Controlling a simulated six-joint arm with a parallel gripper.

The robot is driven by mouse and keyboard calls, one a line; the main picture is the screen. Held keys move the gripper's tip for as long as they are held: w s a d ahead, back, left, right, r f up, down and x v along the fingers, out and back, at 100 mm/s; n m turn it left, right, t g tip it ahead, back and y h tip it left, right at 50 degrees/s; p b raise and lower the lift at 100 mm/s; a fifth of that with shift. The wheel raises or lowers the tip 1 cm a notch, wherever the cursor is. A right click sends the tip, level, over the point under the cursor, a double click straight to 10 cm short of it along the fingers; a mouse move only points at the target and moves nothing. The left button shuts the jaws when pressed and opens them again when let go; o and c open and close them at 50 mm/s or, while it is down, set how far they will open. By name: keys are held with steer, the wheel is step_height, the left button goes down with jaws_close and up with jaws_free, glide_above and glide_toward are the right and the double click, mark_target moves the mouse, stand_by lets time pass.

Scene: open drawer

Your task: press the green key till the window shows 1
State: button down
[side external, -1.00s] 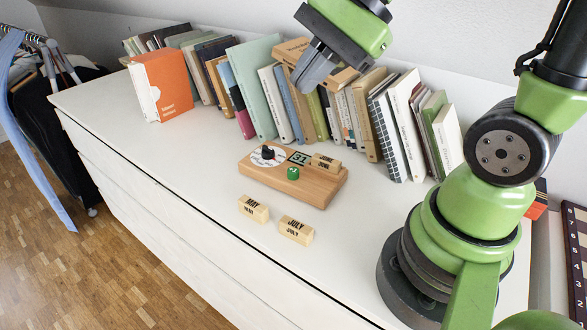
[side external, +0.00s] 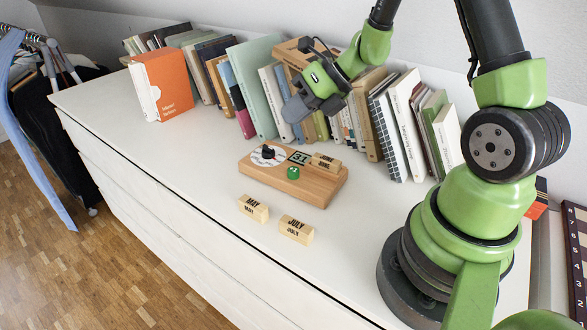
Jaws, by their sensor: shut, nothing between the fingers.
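The green key (side external: 293,173) is a small round knob on top of a wooden calendar block (side external: 318,192) on the white dresser top. The window (side external: 299,157) beside the key shows 31. A dial with a black knob (side external: 267,153) sits at the block's left end. A JUNE block (side external: 326,162) rests at its right end. My gripper (side external: 291,110) is shut and empty, above and behind the calendar block and clear of the green key, in front of the row of books.
A MAY block (side external: 253,208) and a JULY block (side external: 296,229) lie on the dresser (side external: 170,165) in front of the calendar. Books (side external: 262,90) line the back, with an orange box file (side external: 162,85) at the left.

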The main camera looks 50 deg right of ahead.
mark_target(295, 168)
steer(key=shift+f, duration=0.1)
steer(key=shift+f, duration=4.3)
steer(key=shift+f, duration=0.4)
steer(key=shift+f, duration=0.4)
steer(key=shift+s+f, duration=0.1)
steer(key=shift+f, duration=0.5)
steer(key=shift+r, duration=1.35)
